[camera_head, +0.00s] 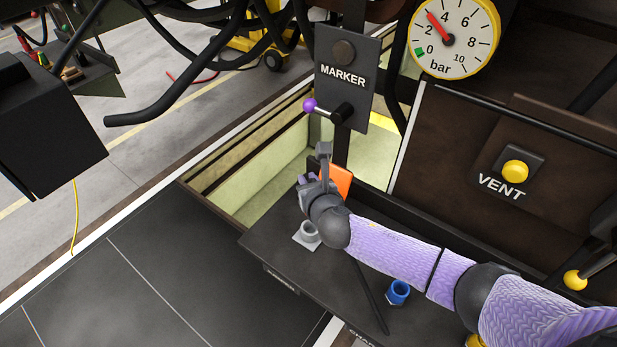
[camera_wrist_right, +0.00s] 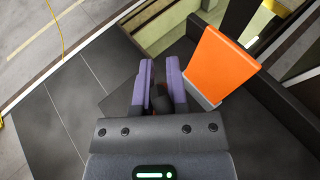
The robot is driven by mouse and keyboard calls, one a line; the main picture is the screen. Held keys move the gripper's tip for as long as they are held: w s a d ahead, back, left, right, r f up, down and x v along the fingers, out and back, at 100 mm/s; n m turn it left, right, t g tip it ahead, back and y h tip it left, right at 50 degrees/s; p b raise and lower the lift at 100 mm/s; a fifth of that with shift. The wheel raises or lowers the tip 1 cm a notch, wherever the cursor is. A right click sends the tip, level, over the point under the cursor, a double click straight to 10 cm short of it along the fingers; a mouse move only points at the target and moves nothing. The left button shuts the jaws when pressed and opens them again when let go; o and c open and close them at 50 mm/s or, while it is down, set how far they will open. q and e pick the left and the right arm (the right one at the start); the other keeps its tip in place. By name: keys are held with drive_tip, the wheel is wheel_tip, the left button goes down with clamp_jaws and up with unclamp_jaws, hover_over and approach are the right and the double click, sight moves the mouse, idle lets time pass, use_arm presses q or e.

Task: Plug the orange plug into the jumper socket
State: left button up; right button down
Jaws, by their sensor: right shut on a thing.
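My right gripper (camera_head: 309,180) is over the far end of a dark shelf (camera_head: 262,240). In the right wrist view its purple fingers (camera_wrist_right: 161,88) are close together, shut on a small dark thing (camera_wrist_right: 160,100) that is mostly hidden. An orange block (camera_wrist_right: 222,66), perhaps the orange plug, stands in a grey base (camera_wrist_right: 200,98) to the right of the fingers, apart from them. In the head view the orange block (camera_head: 341,178) shows partly behind the gripper. I cannot tell which thing is the jumper socket. My left gripper is not in view.
A grey ring (camera_head: 308,233) on a pale plate and a blue ring (camera_head: 398,291) are on the shelf. A MARKER panel (camera_head: 347,75) with a purple-knobbed lever (camera_head: 311,105) rises behind. A VENT button (camera_head: 515,172) and pressure gauge (camera_head: 455,38) are at right. Black hoses hang above.

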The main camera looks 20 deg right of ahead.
wheel_tip(320, 180, down, 5)
drive_tip(key=b, duration=0.3)
drive_tip(key=shift+r, duration=0.1)
drive_tip(key=shift+p, duration=0.4)
idle(1.2)
drive_tip(key=shift+f+b, duration=1.8)
drive_tip(key=shift+f, duration=0.3)
drive_tip(key=c, duration=0.6)
unclamp_jaws()
drive_tip(key=shift+r, duration=0.1)
drive_tip(key=p+v, duration=0.2)
drive_tip(key=v, duration=0.8)
drive_tip(key=shift+p, duration=0.4)
